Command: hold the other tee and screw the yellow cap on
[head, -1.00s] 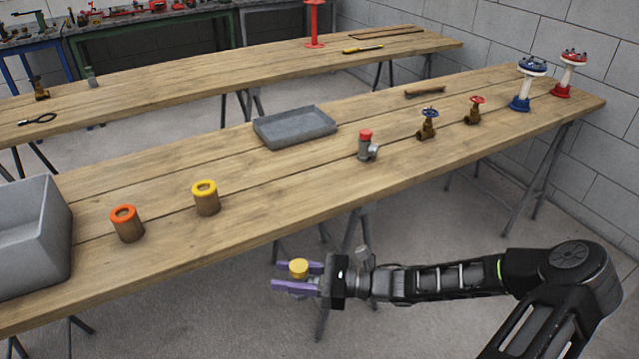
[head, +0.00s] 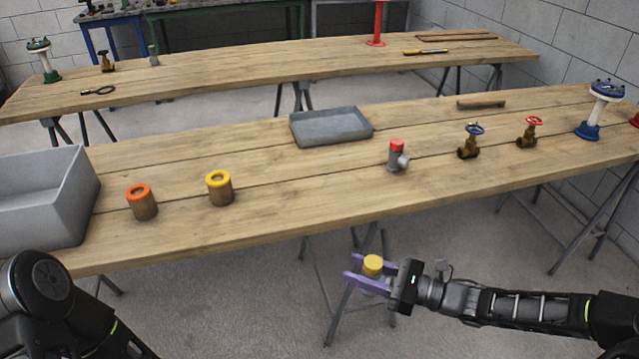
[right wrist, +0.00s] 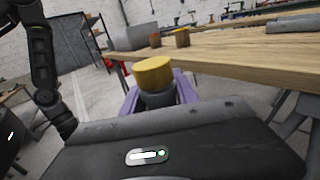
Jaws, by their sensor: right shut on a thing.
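My right gripper (head: 362,271) is in front of the near table, below its top, with its purple fingers shut on the yellow cap (head: 373,263). In the right wrist view the yellow cap (right wrist: 154,74) sits between the fingers, with a grey part under it; whether that part belongs to the cap is unclear. A grey tee (head: 398,163) with a red cap (head: 397,146) on top stands upright on the near table. I see no other separate tee. My left arm shows at the lower left, but its gripper is out of view.
A brown cylinder with a yellow rim (head: 220,190) and one with an orange rim (head: 142,204) stand on the near table. A grey bin (head: 85,195) is at its left end, a grey tray (head: 331,125) at its middle. Valves (head: 469,142) stand right. The front strip is clear.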

